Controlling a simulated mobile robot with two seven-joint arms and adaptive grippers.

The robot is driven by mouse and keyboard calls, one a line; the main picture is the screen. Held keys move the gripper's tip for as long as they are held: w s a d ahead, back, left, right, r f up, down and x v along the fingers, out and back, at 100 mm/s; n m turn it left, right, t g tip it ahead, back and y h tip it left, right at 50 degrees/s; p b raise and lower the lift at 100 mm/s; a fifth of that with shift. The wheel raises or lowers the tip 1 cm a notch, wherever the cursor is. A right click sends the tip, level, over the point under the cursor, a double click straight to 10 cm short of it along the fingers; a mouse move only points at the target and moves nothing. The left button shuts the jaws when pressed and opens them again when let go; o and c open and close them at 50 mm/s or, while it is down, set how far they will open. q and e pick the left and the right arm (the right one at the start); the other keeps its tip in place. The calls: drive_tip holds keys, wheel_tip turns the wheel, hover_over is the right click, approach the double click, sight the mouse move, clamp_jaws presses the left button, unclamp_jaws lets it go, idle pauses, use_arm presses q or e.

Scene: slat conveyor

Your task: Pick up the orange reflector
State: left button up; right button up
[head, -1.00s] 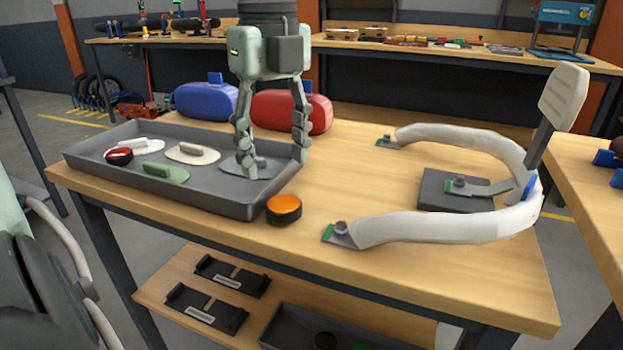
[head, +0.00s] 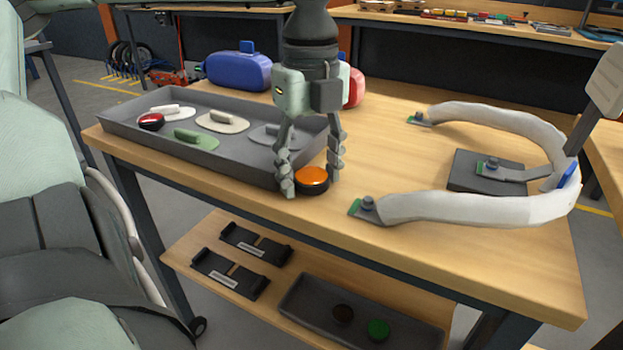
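The orange reflector (head: 313,178), a round orange disc with a dark base, lies flat on the wooden table (head: 400,180) just right of the grey tray's front corner. My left gripper (head: 309,181) points down over it. Its fingers are open, one on the left side of the reflector and one on the right and slightly behind. The left finger looks very near the rim; I cannot tell whether it touches. My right gripper is not in view.
The grey tray (head: 233,163) holds a red reflector (head: 151,121) and several flat pieces with raised handles. A white curved frame (head: 470,209) stands at the right. Blue (head: 238,70) and red (head: 356,86) rounded cases are behind. A lower shelf holds dark brackets and another tray.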

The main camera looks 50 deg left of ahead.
use_arm(q)
drive_tip(key=c, duration=0.6)
drive_tip(key=shift+r, duration=0.1)
